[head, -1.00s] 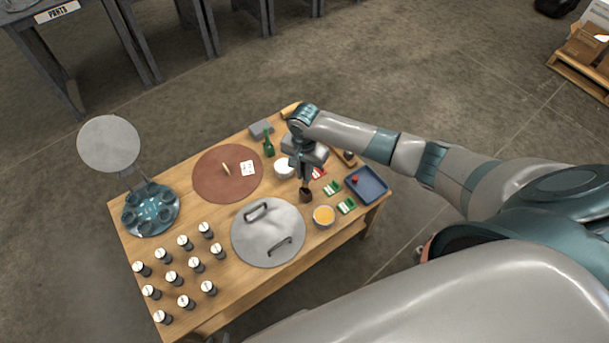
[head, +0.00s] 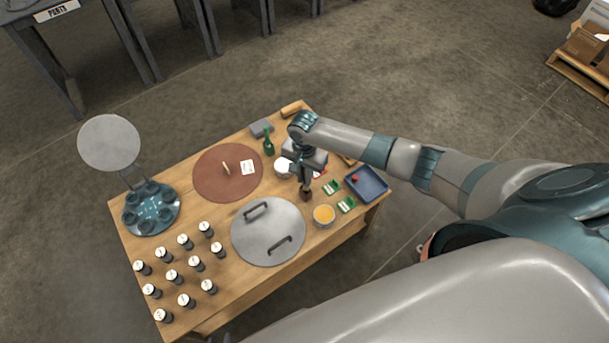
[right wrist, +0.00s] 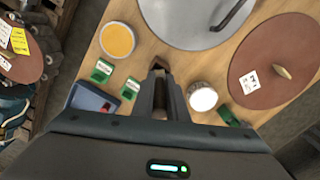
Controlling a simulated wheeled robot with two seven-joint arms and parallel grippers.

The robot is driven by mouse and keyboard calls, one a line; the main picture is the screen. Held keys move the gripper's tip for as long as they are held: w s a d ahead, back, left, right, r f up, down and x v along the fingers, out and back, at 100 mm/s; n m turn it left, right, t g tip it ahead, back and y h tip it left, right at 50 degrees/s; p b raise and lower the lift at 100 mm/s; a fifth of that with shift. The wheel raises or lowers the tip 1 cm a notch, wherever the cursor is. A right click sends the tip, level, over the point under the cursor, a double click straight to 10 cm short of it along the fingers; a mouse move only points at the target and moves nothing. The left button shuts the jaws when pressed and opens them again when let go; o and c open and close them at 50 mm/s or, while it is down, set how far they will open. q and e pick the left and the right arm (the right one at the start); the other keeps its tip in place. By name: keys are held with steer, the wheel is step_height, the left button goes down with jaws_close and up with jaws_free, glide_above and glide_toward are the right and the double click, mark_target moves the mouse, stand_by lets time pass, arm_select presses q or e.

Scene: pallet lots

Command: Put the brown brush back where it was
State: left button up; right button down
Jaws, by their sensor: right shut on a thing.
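My right gripper (head: 305,183) is shut on the brown brush (head: 306,194), above the wooden table between the white round container (head: 283,168) and the bowl of orange contents (head: 323,215). In the right wrist view the gripper (right wrist: 163,85) points at the table, and the dark brown end of the brush (right wrist: 160,63) shows just past the fingertips. The fingers hide most of the brush. I cannot tell whether it touches the table. My left gripper is not in view.
The table (head: 228,227) carries a round grey lid with two handles (head: 268,231), a reddish-brown disc (head: 215,183), green-and-white cards (head: 331,187), a blue tray (head: 366,184) and a green bottle-shaped thing (head: 268,146). Several dark canisters with white tops (head: 173,278) stand front left.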

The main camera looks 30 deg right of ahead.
steer(key=c, duration=1.7)
jaws_free()
steer(key=shift+c, duration=0.2)
steer(key=shift+r, duration=0.1)
step_height(320, 180, up, 13)
steer(key=shift+r, duration=0.1)
